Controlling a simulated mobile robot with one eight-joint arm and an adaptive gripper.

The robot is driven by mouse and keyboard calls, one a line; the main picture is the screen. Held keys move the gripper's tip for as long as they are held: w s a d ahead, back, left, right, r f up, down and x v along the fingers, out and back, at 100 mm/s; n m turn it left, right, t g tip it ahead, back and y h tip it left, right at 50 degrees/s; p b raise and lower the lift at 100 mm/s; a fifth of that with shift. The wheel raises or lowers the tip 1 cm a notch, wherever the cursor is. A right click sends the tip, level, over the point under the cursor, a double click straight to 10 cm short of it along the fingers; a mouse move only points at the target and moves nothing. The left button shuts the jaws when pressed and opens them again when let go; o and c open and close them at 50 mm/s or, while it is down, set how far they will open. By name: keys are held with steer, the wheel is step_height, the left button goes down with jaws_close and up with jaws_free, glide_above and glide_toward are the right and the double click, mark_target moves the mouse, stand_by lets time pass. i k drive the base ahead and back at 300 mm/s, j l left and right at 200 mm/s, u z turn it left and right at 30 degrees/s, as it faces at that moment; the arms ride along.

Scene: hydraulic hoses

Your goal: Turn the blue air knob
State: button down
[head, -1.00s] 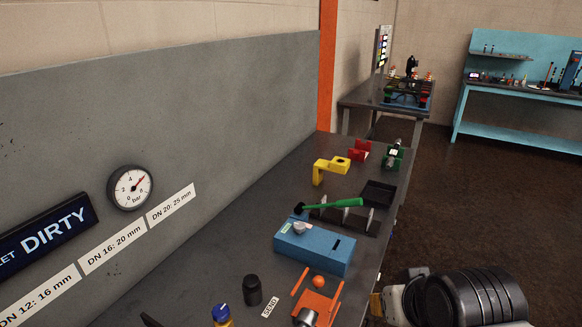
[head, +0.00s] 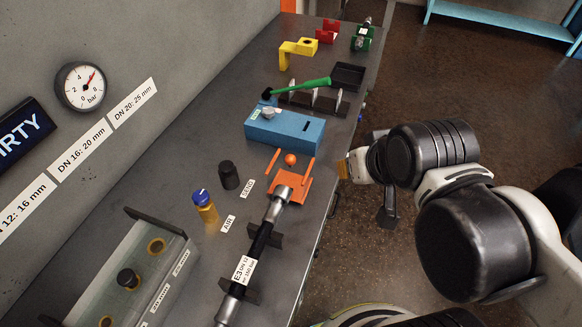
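The air knob (head: 201,196) is a blue cap on a yellow body, standing on the grey bench in the head view. A white AIR label (head: 228,223) lies to its right. My arm is at the right of the picture, out past the bench's right edge. My gripper is at the far end of the arm, well to the right of the knob and apart from it. Its fingers cannot be made out clearly, so I cannot tell whether it is open or shut.
A black knob (head: 229,175) with a SEND label stands just behind the blue one. A hose (head: 263,238) lies to the right, near an orange fixture (head: 291,187). A clear-sided box (head: 130,262) stands in front. A blue box (head: 285,130) is farther back. A gauge (head: 81,87) is on the wall.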

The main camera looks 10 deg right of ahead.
mark_target(201, 198)
steer(key=u, duration=1.85)
